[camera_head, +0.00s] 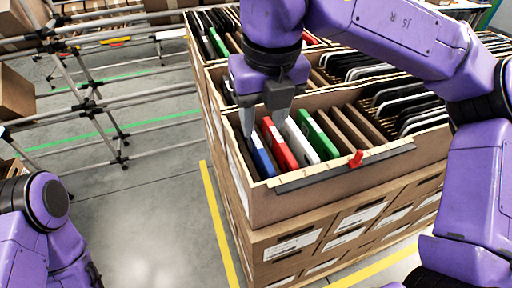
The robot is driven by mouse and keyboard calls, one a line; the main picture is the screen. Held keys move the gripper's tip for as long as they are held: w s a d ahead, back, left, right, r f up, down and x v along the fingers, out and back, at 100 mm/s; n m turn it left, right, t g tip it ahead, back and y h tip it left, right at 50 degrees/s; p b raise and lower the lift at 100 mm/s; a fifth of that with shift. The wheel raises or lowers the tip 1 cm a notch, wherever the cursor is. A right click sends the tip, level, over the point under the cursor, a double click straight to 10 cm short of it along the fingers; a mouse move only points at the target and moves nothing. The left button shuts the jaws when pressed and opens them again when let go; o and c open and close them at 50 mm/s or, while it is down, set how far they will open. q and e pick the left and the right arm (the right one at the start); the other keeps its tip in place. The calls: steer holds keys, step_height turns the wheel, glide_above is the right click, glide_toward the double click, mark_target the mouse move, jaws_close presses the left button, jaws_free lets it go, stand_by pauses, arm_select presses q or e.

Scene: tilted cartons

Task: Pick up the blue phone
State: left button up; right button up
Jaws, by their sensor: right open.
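The blue phone (262,161) stands tilted in the front carton (375,178), at the left end of its row. A red phone (279,147), a white one (300,141) and a green one (319,135) stand to its right in the same carton. My right gripper (262,131) is open and points down over the left end of this carton. One finger is by the top of the blue phone and the other is further right, over the red and white phones. I cannot tell whether a finger touches the blue phone. My left gripper is out of view; only my left arm shows.
A red clip (356,159) sits on the front carton's rim. More tilted items fill the carton's right part and the cartons behind. Stacked boxes (330,238) carry the cartons. A metal rack (95,105) stands at the left, with open floor (150,205) between.

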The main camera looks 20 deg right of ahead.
mark_target(259, 144)
steer(key=f, duration=0.2)
steer(key=w+f+p, duration=0.1)
steer(key=f, duration=0.3)
steer(key=shift+w+a+f, duration=0.15)
steer(key=shift+w+a, duration=0.05)
steer(key=shift+w, duration=0.1)
steer(key=shift+f, duration=0.3)
steer(key=shift+s, duration=0.15)
jaws_close()
